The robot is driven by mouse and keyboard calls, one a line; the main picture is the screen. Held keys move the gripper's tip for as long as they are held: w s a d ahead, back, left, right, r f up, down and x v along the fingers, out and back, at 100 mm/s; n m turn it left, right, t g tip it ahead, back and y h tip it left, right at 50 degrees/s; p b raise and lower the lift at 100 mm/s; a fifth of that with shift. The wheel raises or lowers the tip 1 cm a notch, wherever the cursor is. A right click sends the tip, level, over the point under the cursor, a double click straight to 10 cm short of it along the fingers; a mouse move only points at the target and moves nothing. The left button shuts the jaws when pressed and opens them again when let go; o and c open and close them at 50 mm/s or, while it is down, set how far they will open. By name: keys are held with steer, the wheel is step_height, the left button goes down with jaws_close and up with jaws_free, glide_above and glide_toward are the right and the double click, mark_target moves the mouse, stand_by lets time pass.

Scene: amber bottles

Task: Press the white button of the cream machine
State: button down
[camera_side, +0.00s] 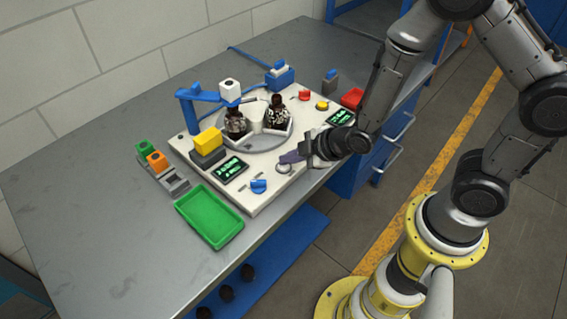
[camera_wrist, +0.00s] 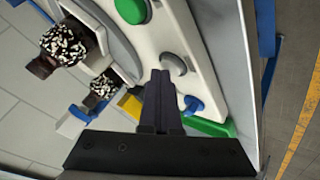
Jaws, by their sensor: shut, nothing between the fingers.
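The cream machine (camera_side: 205,172) is a pale slab on the bench with a grey turntable. Its pale round button (camera_side: 283,169) sits near the front edge, beside my fingertips. In the wrist view this button (camera_wrist: 175,63) looks light grey and lies just right of the finger ends. My gripper (camera_side: 291,157) is shut and empty, low over the front of the machine. In the wrist view the closed dark fingers (camera_wrist: 160,74) end next to the button. I cannot tell whether they touch the machine. A green round part (camera_wrist: 131,9) lies farther up the panel.
Two dark speckled bottles (camera_side: 235,124) (camera_side: 278,112) stand on the turntable. A blue arm with a white block (camera_side: 229,88) rises behind. Dark screens (camera_side: 230,169), a yellow block (camera_side: 208,141) and a blue knob (camera_side: 259,186) are nearby. A green tray (camera_side: 209,216) lies front left.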

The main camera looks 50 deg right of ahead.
mark_target(289, 166)
steer(key=shift+r, duration=0.85)
steer(key=shift+r, duration=0.15)
steer(key=shift+r, duration=2.35)
steer(key=shift+d, duration=0.1)
